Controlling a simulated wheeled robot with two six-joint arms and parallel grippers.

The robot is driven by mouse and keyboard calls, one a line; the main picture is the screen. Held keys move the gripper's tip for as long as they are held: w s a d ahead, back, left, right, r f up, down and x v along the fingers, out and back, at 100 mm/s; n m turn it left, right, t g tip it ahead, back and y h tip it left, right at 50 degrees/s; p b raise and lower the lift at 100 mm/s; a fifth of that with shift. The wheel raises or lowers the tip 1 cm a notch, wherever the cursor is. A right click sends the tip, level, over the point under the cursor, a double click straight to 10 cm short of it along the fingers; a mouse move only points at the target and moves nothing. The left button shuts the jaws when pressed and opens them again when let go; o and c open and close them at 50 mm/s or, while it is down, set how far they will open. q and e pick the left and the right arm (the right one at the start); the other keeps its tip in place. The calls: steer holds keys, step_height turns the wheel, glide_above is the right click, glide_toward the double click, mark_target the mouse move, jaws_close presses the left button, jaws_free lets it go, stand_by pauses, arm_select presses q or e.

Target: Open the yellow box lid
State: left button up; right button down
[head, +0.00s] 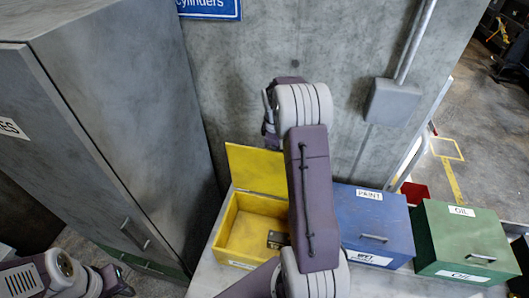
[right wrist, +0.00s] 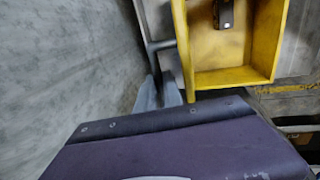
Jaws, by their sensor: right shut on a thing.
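The yellow box (head: 222,238) stands at the left end of the row of boxes, and its inside shows. Its yellow lid (head: 255,169) is raised and stands upright at the back, partly hidden by my right arm. My right gripper (head: 269,128) is at the lid's top edge, shut on the lid; the arm hides much of the contact. In the right wrist view the gripper fingers (right wrist: 164,92) are beside the yellow box (right wrist: 235,76). My left gripper (head: 118,284) is low at the left, away from the box, and its jaws are unclear.
A blue box (head: 375,222) and a green box (head: 463,240) stand to the right. A grey cabinet (head: 110,120) stands at the left, and a concrete wall (head: 225,75) is close behind.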

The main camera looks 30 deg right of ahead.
arm_select(q)
steer(key=shift+s+a+r+p, duration=0.25)
steer(key=shift+a+r+p, duration=0.4)
steer(key=shift+r, duration=0.15)
arm_select(e)
steer(key=shift+w+d+r, duration=0.15)
steer(key=shift+w+d, duration=0.85)
steer(key=shift+w, duration=0.05)
steer(key=shift+r, duration=0.1)
steer(key=c, duration=1.8)
jaws_free()
steer(key=shift+c, duration=0.2)
steer(key=o, duration=0.4)
steer(key=shift+w+d, duration=0.15)
steer(key=shift+d, duration=0.05)
steer(key=shift+c, duration=0.2)
arm_select(q)
steer(key=shift+w+d, duration=0.3)
steer(key=shift+w, duration=0.15)
arm_select(e)
steer(key=shift+w+d+f, duration=0.15)
steer(key=shift+w+f, duration=0.1)
steer(key=shift+f, duration=0.15)
